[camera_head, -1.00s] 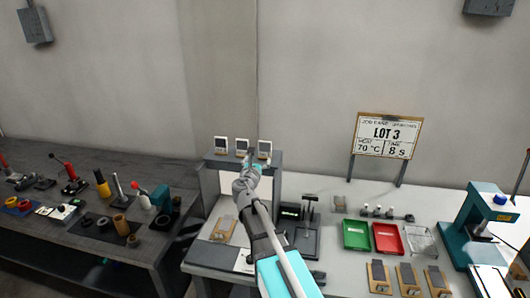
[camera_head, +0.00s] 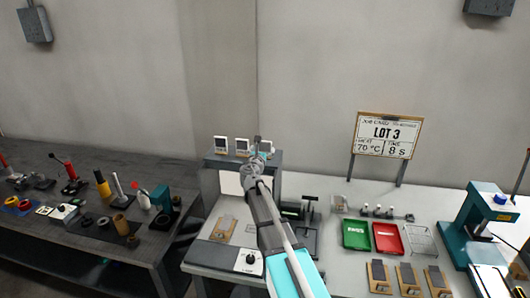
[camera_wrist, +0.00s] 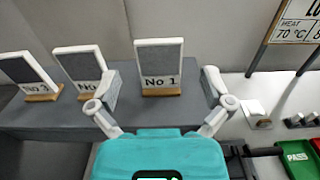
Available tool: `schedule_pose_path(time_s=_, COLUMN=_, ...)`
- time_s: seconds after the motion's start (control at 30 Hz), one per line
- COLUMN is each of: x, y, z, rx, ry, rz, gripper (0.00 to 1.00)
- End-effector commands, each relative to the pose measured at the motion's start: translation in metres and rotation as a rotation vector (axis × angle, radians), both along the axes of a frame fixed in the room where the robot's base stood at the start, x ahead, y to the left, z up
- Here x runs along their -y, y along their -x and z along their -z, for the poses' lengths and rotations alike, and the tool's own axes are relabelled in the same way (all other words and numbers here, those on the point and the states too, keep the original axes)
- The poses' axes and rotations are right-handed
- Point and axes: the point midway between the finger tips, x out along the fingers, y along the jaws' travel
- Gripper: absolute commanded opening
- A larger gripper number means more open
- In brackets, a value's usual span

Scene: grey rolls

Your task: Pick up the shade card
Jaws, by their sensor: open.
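Three shade cards stand upright in small wooden bases on a grey shelf. Card No 1 (camera_wrist: 159,65), grey with a white frame, is straight ahead in the wrist view. Card No 2 (camera_wrist: 82,66) and card No 3 (camera_wrist: 29,74) stand to its left. My gripper (camera_wrist: 161,80) is open and empty, with one finger on each side of card No 1 in the picture. The left finger covers part of card No 2. In the head view my gripper (camera_head: 262,151) hides most of the right-hand card, while the left card (camera_head: 220,145) and middle card (camera_head: 242,147) show.
The grey shelf (camera_wrist: 30,113) sits above a light bench. A green tray (camera_head: 356,236) and a red tray (camera_head: 388,238) lie to the right, before the LOT 3 board (camera_head: 388,135). A dark bench (camera_head: 60,245) with tools is at left.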

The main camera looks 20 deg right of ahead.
Motion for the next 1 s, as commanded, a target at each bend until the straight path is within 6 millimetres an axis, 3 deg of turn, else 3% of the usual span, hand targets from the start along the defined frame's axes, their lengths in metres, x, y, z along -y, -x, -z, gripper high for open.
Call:
schedule_pose_path(time_s=0.53, x=0.004, y=-0.008, z=0.001, rx=0.0, ry=0.0, rz=0.0, gripper=1.0)
schedule_pose_path(time_s=1.0, x=0.026, y=-0.049, z=0.004, rx=0.0, ry=0.0, rz=0.0, gripper=1.0)
